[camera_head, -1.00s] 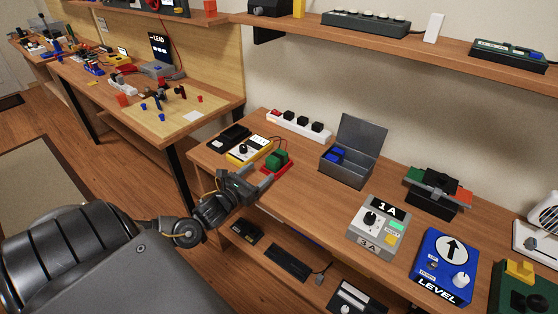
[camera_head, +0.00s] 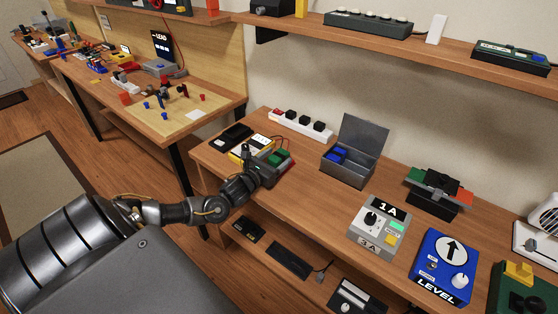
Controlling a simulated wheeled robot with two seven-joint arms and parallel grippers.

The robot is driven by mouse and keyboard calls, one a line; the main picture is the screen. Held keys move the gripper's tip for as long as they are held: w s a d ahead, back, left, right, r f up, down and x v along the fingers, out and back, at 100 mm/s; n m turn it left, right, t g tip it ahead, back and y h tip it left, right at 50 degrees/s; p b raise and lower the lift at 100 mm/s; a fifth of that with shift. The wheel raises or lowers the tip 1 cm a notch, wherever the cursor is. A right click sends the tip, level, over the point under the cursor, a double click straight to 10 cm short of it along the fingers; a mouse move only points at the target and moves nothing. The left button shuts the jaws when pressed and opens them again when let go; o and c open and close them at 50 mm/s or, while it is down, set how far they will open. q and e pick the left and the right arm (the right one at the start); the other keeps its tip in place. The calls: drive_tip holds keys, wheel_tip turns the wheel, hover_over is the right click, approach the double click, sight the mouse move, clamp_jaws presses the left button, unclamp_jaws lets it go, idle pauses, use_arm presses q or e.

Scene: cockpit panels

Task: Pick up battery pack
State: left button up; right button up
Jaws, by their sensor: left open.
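A green block with red at its edge (camera_head: 281,156) sits near the left front of the workbench in the head view; it may be the battery pack, but I cannot tell for sure. My left gripper (camera_head: 278,163) is open, with its fingers at the green block, one on the far side and one on the near side. The gripper hides part of the block and its base, and I cannot tell whether the fingers touch it. My right gripper is not in view.
A yellow meter (camera_head: 247,150) and a black item (camera_head: 234,135) lie just left of the gripper. A white power strip (camera_head: 300,124) stands behind. An open grey metal box (camera_head: 346,170) stands to the right, with a 1A control box (camera_head: 378,226) farther right.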

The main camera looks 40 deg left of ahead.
use_arm(q)
drive_tip(key=c, duration=1.4)
drive_tip(key=shift+r, duration=0.15)
drive_tip(key=shift+r, duration=0.2)
wheel_tip(320, 180, up, 2)
drive_tip(key=shift+r, duration=0.1)
drive_tip(key=s+d+r+b, duration=0.1)
drive_tip(key=s+d+r, duration=0.8)
drive_tip(key=d+r, duration=0.1)
drive_tip(key=shift+s, duration=0.4)
